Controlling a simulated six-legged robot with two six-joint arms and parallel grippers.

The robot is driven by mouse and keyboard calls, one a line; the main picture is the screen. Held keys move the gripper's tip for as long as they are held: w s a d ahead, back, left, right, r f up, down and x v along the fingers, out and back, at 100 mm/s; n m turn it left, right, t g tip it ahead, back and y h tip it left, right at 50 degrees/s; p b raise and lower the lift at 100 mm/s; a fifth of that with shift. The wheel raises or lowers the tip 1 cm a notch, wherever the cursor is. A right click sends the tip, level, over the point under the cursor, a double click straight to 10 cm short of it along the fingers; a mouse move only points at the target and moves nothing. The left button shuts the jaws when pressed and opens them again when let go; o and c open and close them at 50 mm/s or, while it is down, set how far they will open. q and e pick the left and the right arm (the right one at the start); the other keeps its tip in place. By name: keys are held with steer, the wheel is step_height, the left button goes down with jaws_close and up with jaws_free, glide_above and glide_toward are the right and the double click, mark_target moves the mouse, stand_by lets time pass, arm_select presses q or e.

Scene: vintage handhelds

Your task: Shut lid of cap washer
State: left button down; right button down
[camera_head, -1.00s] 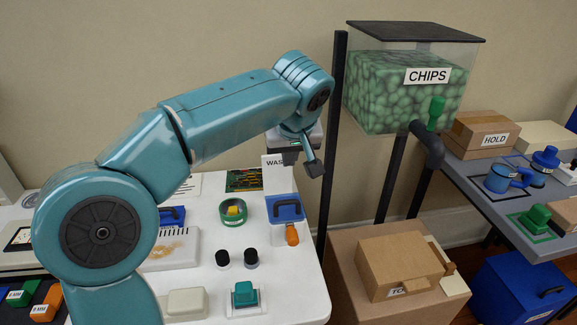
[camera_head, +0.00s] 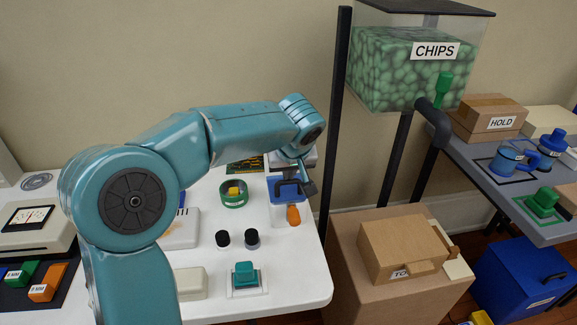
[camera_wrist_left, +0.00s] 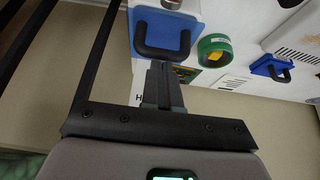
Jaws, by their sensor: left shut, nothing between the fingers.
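The cap washer (camera_head: 277,213) is a white unit at the right edge of the white table, with a blue lid (camera_head: 274,189) that carries a black handle. My left gripper (camera_head: 310,189) is shut and empty, at the right part of the lid and partly covering it. In the left wrist view the shut fingers (camera_wrist_left: 160,70) overlap the black handle (camera_wrist_left: 161,50) on the blue lid (camera_wrist_left: 197,8); I cannot tell whether they touch. A white panel with part of a label shows behind the fingers. The lid's exact angle is unclear. My right gripper is out of view.
A black post (camera_head: 332,120) and the chips bin (camera_head: 400,85) rise close on the right. Cardboard boxes (camera_head: 400,250) stand lower right.

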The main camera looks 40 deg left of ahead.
arm_select(q)
steer(key=shift+s+d+f+b, duration=0.15)
steer(key=shift+d+f+b, duration=0.05)
steer(key=shift+f+b, duration=0.6)
steer(key=shift+s+d+b, duration=0.15)
steer(key=shift+d+b, duration=0.05)
steer(key=shift+b, duration=0.2)
steer(key=w+a+r+p+v, duration=0.1)
steer(key=p+v, duration=0.3)
steer(key=v, duration=0.9)
steer(key=shift+p, duration=0.35)
